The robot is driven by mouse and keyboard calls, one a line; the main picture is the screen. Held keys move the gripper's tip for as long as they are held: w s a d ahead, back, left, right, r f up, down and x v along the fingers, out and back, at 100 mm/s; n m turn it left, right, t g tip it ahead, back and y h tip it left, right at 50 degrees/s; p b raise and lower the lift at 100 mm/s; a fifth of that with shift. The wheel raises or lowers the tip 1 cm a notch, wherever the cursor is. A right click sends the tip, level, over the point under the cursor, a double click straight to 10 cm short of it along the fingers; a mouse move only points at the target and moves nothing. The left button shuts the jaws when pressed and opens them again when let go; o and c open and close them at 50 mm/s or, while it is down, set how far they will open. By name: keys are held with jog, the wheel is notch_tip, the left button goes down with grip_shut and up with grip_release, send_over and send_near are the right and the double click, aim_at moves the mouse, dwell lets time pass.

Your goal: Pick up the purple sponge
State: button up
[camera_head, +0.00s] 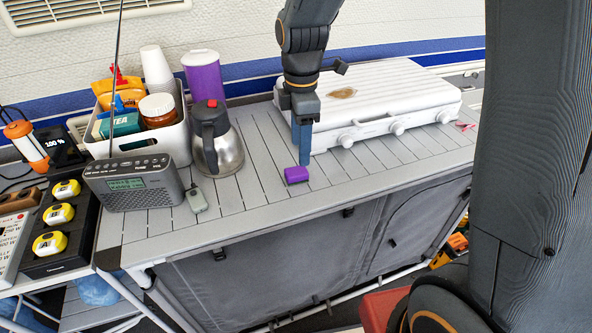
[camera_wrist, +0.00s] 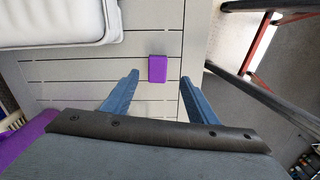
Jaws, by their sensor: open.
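The purple sponge (camera_head: 296,174) is a small block lying on the grey slatted table (camera_head: 257,190), near its front edge. My gripper (camera_head: 303,150) points down right beside the sponge in the head view, its blue fingers just behind and above it. In the wrist view the sponge (camera_wrist: 158,69) lies beyond the open fingertips, roughly midway between them. My gripper (camera_wrist: 158,80) is open with nothing between its fingers. I cannot tell the exact height of the fingertips above the table.
A steel jug (camera_head: 217,150) stands left of the sponge, with a small grey device (camera_head: 196,200) and a radio (camera_head: 134,184) further left. A white stove case (camera_head: 375,98) lies behind to the right. A white bin (camera_head: 180,138) of groceries and a purple container (camera_head: 205,76) stand at the back.

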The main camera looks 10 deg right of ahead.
aim_at(297, 171)
jog(key=shift+w+a+n, duration=0.2)
jog(key=shift+a+n, duration=0.1)
jog(key=shift+n, duration=0.1)
jog(key=shift+w+f, duration=0.1)
jog(key=shift+f, duration=0.05)
jog(key=shift+a+f+p, duration=0.15)
jog(key=shift+f+p, duration=0.85)
jog(key=shift+f, duration=2.65)
jog(key=c, duration=1.1)
